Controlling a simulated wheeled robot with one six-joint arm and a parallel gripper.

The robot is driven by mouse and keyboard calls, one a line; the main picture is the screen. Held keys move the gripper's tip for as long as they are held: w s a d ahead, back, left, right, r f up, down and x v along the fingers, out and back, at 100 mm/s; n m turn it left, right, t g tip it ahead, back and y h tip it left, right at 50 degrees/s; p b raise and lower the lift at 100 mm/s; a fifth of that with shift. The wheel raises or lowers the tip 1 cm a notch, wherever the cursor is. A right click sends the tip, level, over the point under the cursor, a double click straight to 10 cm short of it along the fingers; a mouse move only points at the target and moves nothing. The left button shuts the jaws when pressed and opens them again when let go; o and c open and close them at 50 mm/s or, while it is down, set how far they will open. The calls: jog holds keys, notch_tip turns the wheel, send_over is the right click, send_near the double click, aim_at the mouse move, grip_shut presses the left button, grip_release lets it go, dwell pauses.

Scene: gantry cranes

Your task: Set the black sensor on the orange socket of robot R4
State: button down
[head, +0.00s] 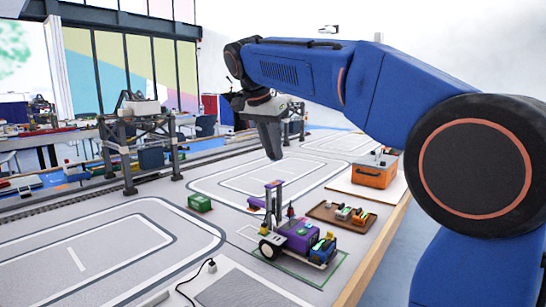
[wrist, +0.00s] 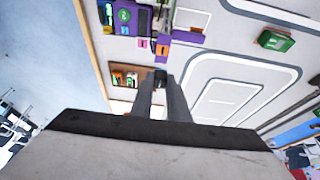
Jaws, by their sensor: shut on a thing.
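In the wrist view my gripper (wrist: 161,98) is shut on a small dark piece, the black sensor (wrist: 160,77), held between the fingertips. The head view does not show the sensor clearly. The small robot shows in part at the top of the wrist view. A small orange patch (wrist: 162,50), which may be the orange socket, lies on it just beyond the sensor. I cannot read a label R4.
A brown tray (head: 322,213) with several coloured parts lies right of the small robot. An orange box (head: 374,176) stands behind it near the table edge. A green box (head: 200,202) sits at the left. Gantry cranes (head: 130,140) stand at the back. The marked lanes are mostly clear.

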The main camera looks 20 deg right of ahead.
aim_at(276, 182)
jog(key=shift+f, duration=3)
jog(key=shift+f, duration=0.45)
jog(key=c, duration=1.6)
grip_release()
jog(key=shift+r, duration=0.15)
